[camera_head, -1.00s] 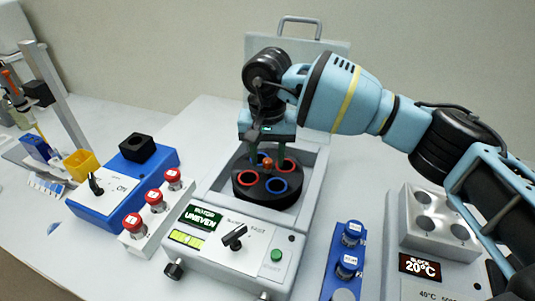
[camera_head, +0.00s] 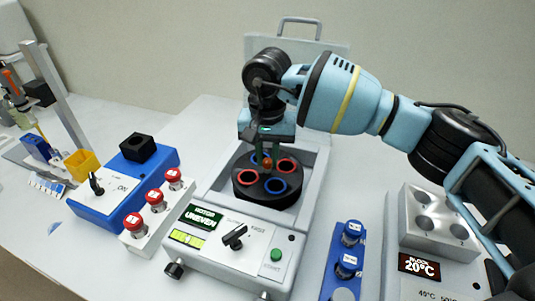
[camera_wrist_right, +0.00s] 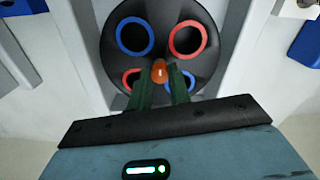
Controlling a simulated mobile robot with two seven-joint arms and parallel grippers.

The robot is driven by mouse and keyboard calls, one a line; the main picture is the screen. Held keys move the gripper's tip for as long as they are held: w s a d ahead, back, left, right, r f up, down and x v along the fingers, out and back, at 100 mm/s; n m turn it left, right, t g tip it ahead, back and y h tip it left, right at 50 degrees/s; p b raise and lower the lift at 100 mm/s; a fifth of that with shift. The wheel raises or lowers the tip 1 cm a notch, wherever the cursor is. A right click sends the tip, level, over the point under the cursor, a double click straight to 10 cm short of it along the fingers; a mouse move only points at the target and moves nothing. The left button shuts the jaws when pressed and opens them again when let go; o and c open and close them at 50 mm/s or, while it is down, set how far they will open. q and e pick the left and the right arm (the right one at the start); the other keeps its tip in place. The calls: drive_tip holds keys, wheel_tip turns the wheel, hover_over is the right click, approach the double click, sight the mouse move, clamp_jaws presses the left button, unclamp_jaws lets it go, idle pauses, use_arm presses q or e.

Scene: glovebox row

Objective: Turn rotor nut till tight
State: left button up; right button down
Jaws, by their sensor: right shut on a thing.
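The black rotor (camera_head: 254,191) sits in the open well of the white centrifuge (camera_head: 230,258), with red- and blue-ringed holes around its middle. The orange-red rotor nut (camera_head: 267,163) stands at the rotor's centre; it also shows in the right wrist view (camera_wrist_right: 159,72). My right gripper (camera_head: 266,158) comes down from above, its two green fingers shut on the nut from either side. The fingers also show in the right wrist view (camera_wrist_right: 160,84), partly covering the two nearer holes. The centrifuge display (camera_head: 201,218) reads ROTOR UNEVEN. My left gripper is not in view.
The centrifuge lid (camera_head: 335,47) stands open behind the arm. Left are a blue device (camera_head: 110,190) and a white rack with red-capped tubes (camera_head: 155,200). Right are a blue rack with blue-capped tubes (camera_head: 350,235) and a block heater (camera_head: 436,222) reading 20°C.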

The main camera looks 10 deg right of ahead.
drive_tip(key=shift+m, duration=0.5)
